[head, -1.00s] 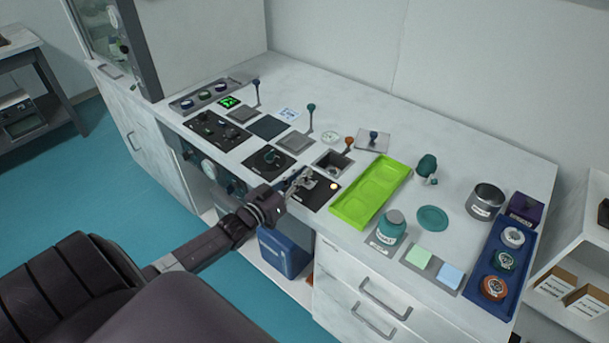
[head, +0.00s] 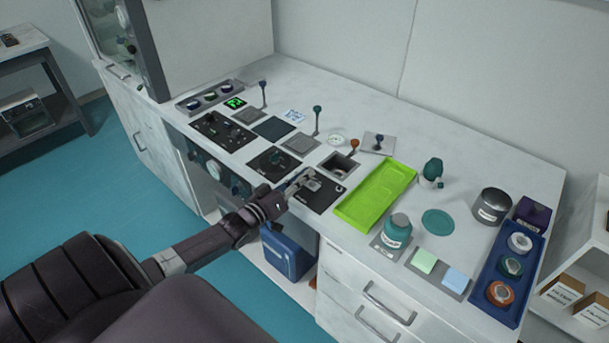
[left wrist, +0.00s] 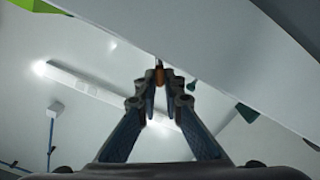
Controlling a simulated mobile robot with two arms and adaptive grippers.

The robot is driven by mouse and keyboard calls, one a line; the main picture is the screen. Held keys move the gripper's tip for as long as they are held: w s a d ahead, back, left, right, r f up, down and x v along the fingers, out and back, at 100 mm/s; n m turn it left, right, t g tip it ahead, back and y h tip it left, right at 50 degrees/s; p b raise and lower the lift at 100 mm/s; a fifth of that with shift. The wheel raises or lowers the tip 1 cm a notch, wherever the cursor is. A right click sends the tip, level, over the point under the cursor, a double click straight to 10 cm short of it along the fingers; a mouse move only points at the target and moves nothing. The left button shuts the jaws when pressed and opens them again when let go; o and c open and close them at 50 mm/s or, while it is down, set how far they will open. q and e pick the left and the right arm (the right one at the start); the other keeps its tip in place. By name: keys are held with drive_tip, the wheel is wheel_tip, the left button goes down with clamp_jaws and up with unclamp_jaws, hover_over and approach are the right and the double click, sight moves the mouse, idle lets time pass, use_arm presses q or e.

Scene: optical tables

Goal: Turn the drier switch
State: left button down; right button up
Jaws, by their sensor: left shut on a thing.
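A black switch panel (head: 322,199) lies flat in the bench top near its front edge, left of the green tray. My left gripper (head: 311,180) reaches over this panel from the front left and covers most of the switch. In the left wrist view, the fingertips (left wrist: 160,84) are closed on a small orange-brown piece (left wrist: 159,76), which I take to be the drier switch. Its turned angle cannot be made out. My right gripper is not in view.
A square opening (head: 340,165) with an orange-knobbed lever (head: 354,143) is just behind the panel. The green tray (head: 372,196) is close on the right. Another black dial panel (head: 272,160) is on the left. A teal jar (head: 397,232) stands farther right.

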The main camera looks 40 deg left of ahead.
use_arm(q)
drive_tip(key=c, duration=2.1)
unclamp_jaws()
drive_tip(key=shift+a, duration=0.1)
drive_tip(key=shift+s, duration=0.1)
drive_tip(key=s, duration=0.8)
drive_tip(key=s+a, duration=0.1)
drive_tip(key=s, duration=0.2)
drive_tip(key=shift+s, duration=0.4)
